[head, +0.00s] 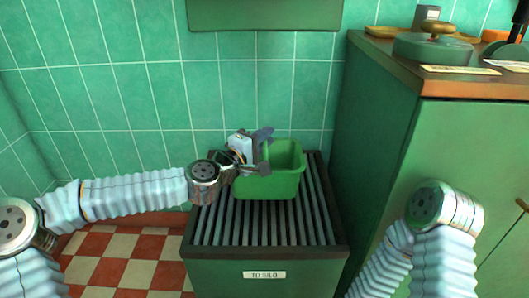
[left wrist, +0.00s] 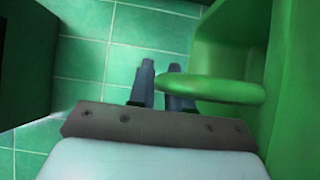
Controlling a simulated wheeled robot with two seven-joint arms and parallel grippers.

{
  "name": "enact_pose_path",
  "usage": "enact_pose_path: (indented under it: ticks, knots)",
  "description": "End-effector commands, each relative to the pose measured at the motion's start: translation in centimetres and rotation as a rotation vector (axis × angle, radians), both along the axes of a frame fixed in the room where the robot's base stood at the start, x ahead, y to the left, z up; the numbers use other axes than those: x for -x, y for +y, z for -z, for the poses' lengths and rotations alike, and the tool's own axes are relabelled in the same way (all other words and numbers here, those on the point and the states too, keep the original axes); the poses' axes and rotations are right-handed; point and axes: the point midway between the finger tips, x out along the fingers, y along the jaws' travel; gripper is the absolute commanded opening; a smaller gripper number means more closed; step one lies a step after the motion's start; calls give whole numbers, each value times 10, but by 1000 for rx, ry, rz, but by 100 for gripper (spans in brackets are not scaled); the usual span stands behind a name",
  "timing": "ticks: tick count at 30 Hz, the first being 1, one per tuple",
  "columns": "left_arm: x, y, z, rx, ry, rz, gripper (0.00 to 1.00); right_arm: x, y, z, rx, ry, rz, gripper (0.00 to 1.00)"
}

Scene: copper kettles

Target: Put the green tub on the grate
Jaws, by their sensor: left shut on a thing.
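The green tub (head: 285,180) is upright at the middle of the grate (head: 262,228), over its dark bars. I cannot tell whether its base touches the bars or hangs just above them. My left gripper (head: 264,152) is at the tub's upper left side, shut on it. In the left wrist view, the fingers (left wrist: 161,88) are at the tub's rounded green handle (left wrist: 225,91), with the tub wall (left wrist: 228,45) beyond it on the right. My right gripper is out of view; only the right arm shows.
The grate tops a green box with a "TO SILO" label (head: 264,275). A tall green cabinet (head: 385,125) stands close on the right, with a lidded green pot (head: 433,50) on top. A tiled wall is behind. Bare grate shows in front of the tub.

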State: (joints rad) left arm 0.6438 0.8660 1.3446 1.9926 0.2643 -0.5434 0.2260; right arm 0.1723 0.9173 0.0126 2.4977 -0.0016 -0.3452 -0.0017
Motion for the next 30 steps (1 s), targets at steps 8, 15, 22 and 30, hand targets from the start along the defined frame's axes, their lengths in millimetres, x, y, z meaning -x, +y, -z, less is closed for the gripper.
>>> enact_pose_path:
  ticks: [8, 15, 22, 30]
  knots:
    - [-8, -1, 28, 1, 2, 1, 0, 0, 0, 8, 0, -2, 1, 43]
    - [-7, -1, 38, 0, -3, 0, 0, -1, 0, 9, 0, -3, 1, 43]
    - [-7, -1, 42, 0, -1, 0, 20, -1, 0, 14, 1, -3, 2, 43]
    - [-7, -1, 41, 1, -1, 0, 44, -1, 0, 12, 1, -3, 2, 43]
